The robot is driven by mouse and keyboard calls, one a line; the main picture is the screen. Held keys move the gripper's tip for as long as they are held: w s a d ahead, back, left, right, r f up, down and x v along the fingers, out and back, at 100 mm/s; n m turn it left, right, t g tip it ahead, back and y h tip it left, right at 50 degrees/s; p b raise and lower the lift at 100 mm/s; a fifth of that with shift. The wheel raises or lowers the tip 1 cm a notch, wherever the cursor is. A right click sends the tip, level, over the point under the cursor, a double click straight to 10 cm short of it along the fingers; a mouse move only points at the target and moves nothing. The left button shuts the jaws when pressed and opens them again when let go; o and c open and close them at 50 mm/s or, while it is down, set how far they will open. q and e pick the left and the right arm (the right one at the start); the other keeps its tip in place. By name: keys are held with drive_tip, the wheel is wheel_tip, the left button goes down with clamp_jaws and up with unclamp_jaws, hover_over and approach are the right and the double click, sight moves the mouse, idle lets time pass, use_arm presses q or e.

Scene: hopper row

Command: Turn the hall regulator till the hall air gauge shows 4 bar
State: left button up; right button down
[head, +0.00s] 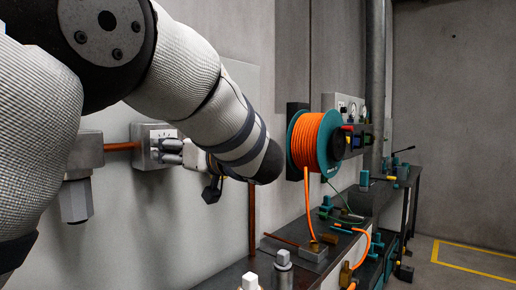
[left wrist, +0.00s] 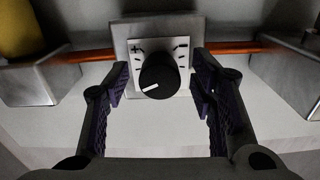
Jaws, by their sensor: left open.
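The regulator is a grey box (head: 146,132) on the wall at the left of the head view, with a copper pipe running into it. In the left wrist view its round black knob (left wrist: 158,76) sits on a white plate (left wrist: 182,50) with plus and minus marks. The knob's white pointer line points left and slightly down. My left gripper (left wrist: 160,88) is open, with one purple-padded finger on each side of the knob and gaps between. In the head view the left gripper (head: 172,151) reaches the regulator's front.
An orange hose reel (head: 312,142) hangs on the wall beyond my arm. A dark bench (head: 238,272) with fittings runs below along the wall. A grey housing (head: 84,152) stands left of the regulator. The floor at right is clear, with a yellow line (head: 470,265).

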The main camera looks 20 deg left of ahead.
use_arm(q)
drive_tip(key=shift+a, duration=0.15)
drive_tip(key=c, duration=1.1)
drive_tip(key=shift+c, duration=0.2)
drive_tip(key=n, duration=1.3)
drive_tip(key=shift+w, duration=0.25)
drive_tip(key=shift+r, duration=0.1)
